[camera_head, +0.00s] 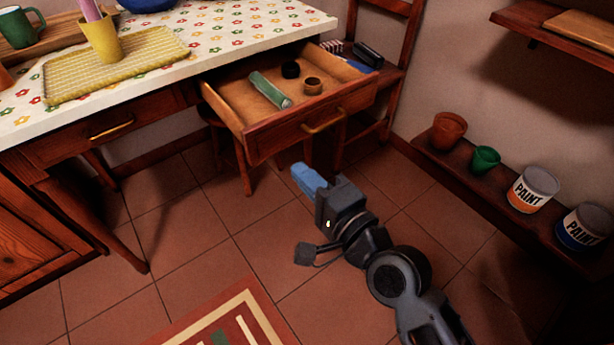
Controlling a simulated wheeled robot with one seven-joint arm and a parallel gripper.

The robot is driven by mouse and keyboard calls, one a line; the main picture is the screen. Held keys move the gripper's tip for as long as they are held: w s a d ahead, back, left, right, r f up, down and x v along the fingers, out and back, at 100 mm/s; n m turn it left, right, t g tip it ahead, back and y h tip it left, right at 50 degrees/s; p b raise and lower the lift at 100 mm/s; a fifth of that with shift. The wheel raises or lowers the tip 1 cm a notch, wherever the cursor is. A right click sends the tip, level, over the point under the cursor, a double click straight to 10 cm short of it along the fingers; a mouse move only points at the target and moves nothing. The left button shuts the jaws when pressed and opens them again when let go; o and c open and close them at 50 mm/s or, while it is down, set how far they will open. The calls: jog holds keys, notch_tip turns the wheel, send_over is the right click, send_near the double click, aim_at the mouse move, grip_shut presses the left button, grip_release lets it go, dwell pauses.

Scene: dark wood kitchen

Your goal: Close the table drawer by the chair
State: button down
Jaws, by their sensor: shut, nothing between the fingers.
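The table drawer (285,135) is pulled well out from under the table with the flowered top (215,50). Its front carries a brass-coloured handle (324,122). The wooden chair (392,75) stands behind and right of the drawer. My gripper (303,178) has blue fingers, is shut and empty, and appears in front of and below the drawer front, apart from it.
A second drawer with a handle (111,127) at the left is shut. A stool (240,165) stands under the table. A low shelf (460,175) at the right holds pots and paint cans. A patterned rug (215,325) lies in front. The tiled floor between is clear.

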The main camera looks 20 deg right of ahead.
aim_at(262, 132)
jog(key=x, duration=1.1)
